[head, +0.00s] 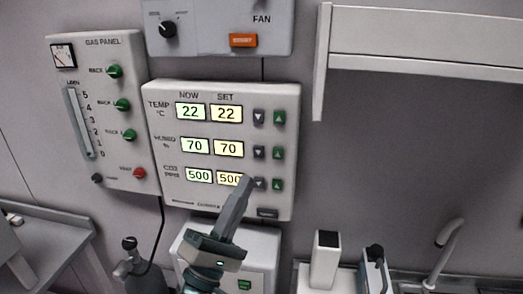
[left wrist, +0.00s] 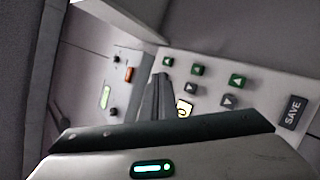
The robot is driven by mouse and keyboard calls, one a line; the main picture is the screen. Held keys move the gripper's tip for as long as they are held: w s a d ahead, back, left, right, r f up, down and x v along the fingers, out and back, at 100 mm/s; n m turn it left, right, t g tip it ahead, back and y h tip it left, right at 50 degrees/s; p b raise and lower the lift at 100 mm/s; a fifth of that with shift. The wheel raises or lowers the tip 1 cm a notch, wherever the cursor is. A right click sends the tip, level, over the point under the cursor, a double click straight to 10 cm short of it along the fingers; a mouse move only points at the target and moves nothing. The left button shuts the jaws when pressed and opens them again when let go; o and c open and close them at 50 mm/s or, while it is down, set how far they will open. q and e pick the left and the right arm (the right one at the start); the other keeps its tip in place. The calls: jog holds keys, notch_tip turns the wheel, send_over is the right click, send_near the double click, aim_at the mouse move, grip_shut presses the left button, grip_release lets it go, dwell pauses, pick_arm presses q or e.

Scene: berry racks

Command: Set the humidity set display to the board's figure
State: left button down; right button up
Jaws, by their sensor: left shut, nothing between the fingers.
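The control panel (head: 222,96) on the wall has NOW and SET columns. The humidity set display (head: 229,149) reads 70, and the humidity now display (head: 195,146) also reads 70. Its grey down button (head: 259,152) and green up button (head: 278,153) are to its right. My left gripper (head: 247,182) is shut and empty, with its tips in front of the CO2 row, between the 500 set display (head: 228,179) and that row's down button (head: 260,184). I cannot tell whether they touch. The left gripper (left wrist: 161,82) also shows in the left wrist view. No board with a figure is in view.
The gas panel (head: 103,118) with green knobs is left of the controls, and the fan panel (head: 218,50) is above. A shelf (head: 425,22) juts out at upper right. A white box (head: 326,258) and a tap (head: 447,240) are below right. A SAVE button (left wrist: 292,113) shows in the wrist view.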

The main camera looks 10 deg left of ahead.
pick_arm(q)
jog(key=w+b, duration=0.2)
jog(key=w, duration=0.6)
jog(key=shift+w, duration=0.4)
jog(key=shift+w, duration=0.9)
dwell(3.1)
jog(key=shift+s, duration=0.95)
jog(key=shift+s, duration=0.1)
jog(key=shift+s+p, duration=0.8)
jog(key=shift+s, duration=1.6)
